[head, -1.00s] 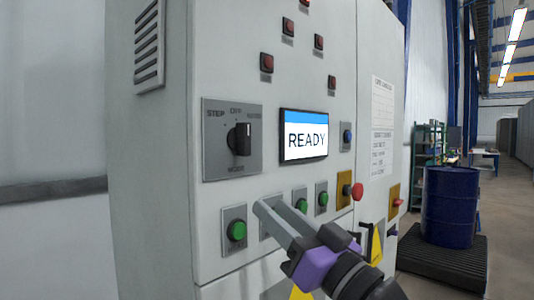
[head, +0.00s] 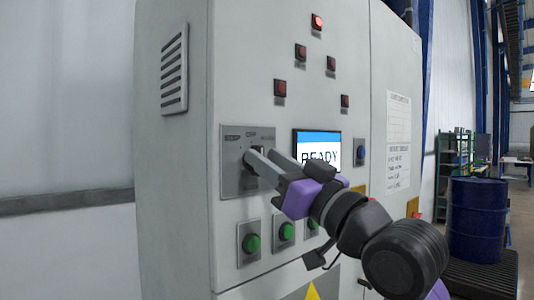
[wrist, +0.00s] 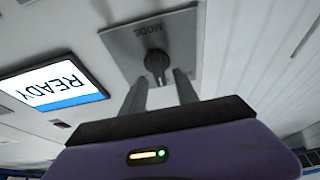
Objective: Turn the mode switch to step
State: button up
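The mode switch plate (head: 234,183) is a grey square on the white cabinet, and its labels are partly hidden by my gripper. The black switch knob (wrist: 156,62) shows in the wrist view, below the upside-down word MODE on the plate (wrist: 180,45). Its bar runs away from that word, but I cannot read its setting. My gripper (head: 253,157) is at the plate in the head view. In the wrist view its two fingers (wrist: 160,82) are spread, with the knob in line with the gap between them. I cannot tell whether they touch it.
The READY screen (head: 307,138) is close to the right of the plate and partly behind my gripper. Green buttons (head: 251,243) sit below, and a blue button (head: 361,152) is right of the screen. Red lamps (head: 300,52) are above. A blue drum (head: 478,215) stands farther right.

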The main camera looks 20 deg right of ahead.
jog(key=shift+w+a+r, duration=0.15)
jog(key=shift+w, duration=0.25)
grip_shut()
jog(key=shift+n+b, duration=0.35)
jog(key=shift+n, duration=0.05)
jog(key=shift+s+a+n+g+y+b, duration=0.1)
jog(key=shift+n+g+y+b, duration=0.65)
jog(key=shift+n+b, duration=0.85)
jog(key=shift+w+n+g+y+b, duration=0.1)
jog(key=shift+n+g+y+b, duration=0.6)
jog(key=shift+n, duration=1.65)
jog(key=shift+s+a+n+g+y+b, duration=0.1)
jog(key=shift+n+g+y+b, duration=0.35)
jog(key=shift+n+y+b, duration=0.9)
jog(key=shift+n+h, duration=0.3)
jog(key=shift+n, duration=0.5)
